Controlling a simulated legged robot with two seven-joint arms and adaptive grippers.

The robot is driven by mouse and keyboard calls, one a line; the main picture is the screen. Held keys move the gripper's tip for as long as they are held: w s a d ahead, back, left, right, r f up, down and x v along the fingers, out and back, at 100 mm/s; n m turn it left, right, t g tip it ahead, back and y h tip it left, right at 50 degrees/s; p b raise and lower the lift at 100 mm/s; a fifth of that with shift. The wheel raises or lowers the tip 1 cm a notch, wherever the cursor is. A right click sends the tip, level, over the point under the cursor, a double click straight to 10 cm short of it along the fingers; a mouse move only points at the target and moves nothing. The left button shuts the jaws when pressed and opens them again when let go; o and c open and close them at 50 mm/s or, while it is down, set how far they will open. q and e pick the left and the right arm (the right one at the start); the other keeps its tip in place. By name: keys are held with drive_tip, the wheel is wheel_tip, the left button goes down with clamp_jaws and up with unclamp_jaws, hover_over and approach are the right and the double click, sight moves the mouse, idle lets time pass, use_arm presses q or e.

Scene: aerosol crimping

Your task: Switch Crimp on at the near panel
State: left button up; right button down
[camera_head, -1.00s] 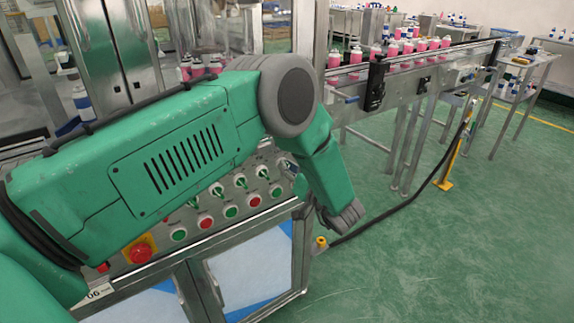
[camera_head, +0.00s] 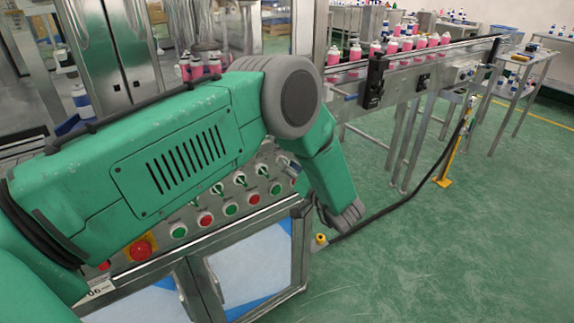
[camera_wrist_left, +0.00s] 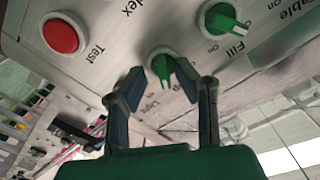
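The near panel (camera_head: 215,222) carries rows of green and red controls and sits partly behind my left arm in the head view. In the left wrist view, my left gripper (camera_wrist_left: 162,76) is open, its two dark fingers on either side of a green switch knob (camera_wrist_left: 163,65). I cannot tell whether the fingers touch it. Its label is partly covered and I cannot read it as Crimp. A green knob marked Fill (camera_wrist_left: 225,19) and a red button marked Test (camera_wrist_left: 61,37) are close by. My forearm hides much of this area in the head view. My right gripper is out of view.
A red emergency button (camera_head: 139,249) on a yellow base is at the panel's lower left. A conveyor (camera_head: 410,70) with several pink bottles runs behind.

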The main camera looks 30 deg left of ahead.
use_arm(q)
drive_tip(key=shift+d+r, duration=0.1)
drive_tip(key=shift+r, duration=0.05)
drive_tip(key=v, duration=1.2)
drive_tip(key=shift+w, duration=0.15)
drive_tip(key=s+a+f+m+t+h, duration=0.1)
drive_tip(key=s+f+m+h, duration=0.3)
drive_tip(key=f+h, duration=0.3)
drive_tip(key=s+a+f+m+t+h, duration=0.1)
drive_tip(key=s+f+m+t+h, duration=0.15)
drive_tip(key=s+f+h, duration=0.45)
drive_tip(key=s+f+g+h, duration=0.1)
drive_tip(key=s+g, duration=0.4)
drive_tip(key=s, duration=0.7)
drive_tip(key=s+f+m+g+h, duration=0.1)
drive_tip(key=s+f+g, duration=0.3)
drive_tip(key=s, duration=0.8)
drive_tip(key=shift+s+a+g+h, duration=0.25)
drive_tip(key=shift+a+g+h, duration=0.1)
drive_tip(key=shift+g, duration=0.1)
